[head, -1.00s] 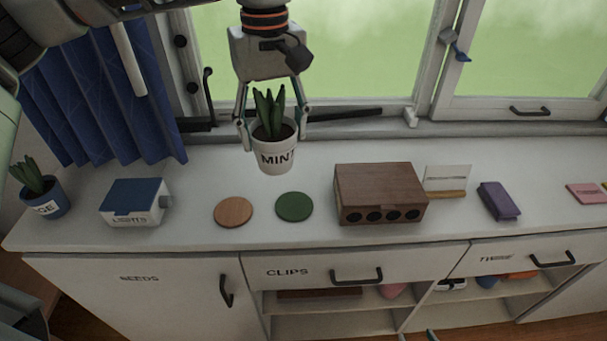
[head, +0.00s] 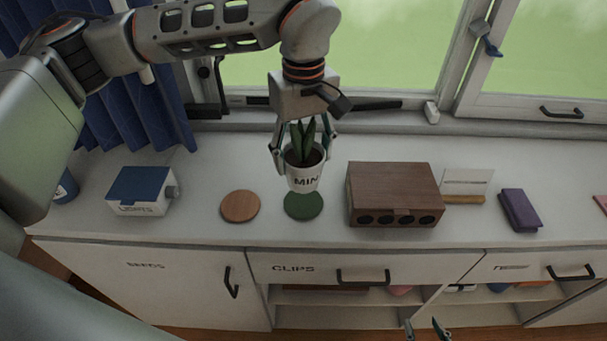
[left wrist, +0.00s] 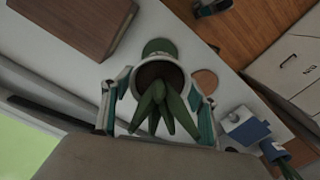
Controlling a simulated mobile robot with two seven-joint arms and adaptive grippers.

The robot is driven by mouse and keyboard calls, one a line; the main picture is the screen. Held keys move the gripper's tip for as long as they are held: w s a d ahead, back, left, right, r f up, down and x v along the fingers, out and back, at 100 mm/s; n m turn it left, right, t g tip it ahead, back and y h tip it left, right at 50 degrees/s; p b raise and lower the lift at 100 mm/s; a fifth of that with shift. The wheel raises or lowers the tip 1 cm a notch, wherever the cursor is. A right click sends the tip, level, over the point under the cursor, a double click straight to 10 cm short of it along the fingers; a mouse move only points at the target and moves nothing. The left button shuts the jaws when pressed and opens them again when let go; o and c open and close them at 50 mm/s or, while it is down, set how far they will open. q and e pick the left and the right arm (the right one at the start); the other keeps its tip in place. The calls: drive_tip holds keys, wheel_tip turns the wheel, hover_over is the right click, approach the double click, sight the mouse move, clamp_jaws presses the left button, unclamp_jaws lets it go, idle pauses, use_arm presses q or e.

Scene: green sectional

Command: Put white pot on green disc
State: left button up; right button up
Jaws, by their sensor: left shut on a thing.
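The white pot (head: 305,179) holds a green plant and bears dark lettering that starts "MIN". My left gripper (head: 304,150) is shut on the white pot, with one finger on each side, and the pot is upright. The green disc (head: 304,208) lies flat on the counter. In the head view the pot's base overlaps the back of the disc; I cannot tell how large the gap is. In the left wrist view the disc (left wrist: 160,46) shows partly past the pot's rim (left wrist: 146,68). My right gripper (head: 425,329) shows only its fingertips, apart and empty, at the bottom edge.
A brown disc (head: 240,206) lies left of the green disc. A wooden box with round holes (head: 395,190) stands close on the right. A blue-lidded white box (head: 141,193), a card on a stand (head: 467,184) and a purple item (head: 519,209) are farther off. The window is behind.

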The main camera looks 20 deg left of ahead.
sight(304, 124)
use_arm(q)
drive_tip(key=shift+f+p, duration=0.3)
drive_tip(key=shift+f, duration=2.85)
drive_tip(key=o, duration=1.6)
drive_tip(key=shift+f, duration=0.2)
wheel_tip(304, 124, up, 12)
drive_tip(key=shift+r+b, duration=0.2)
drive_tip(key=shift+b, duration=0.5)
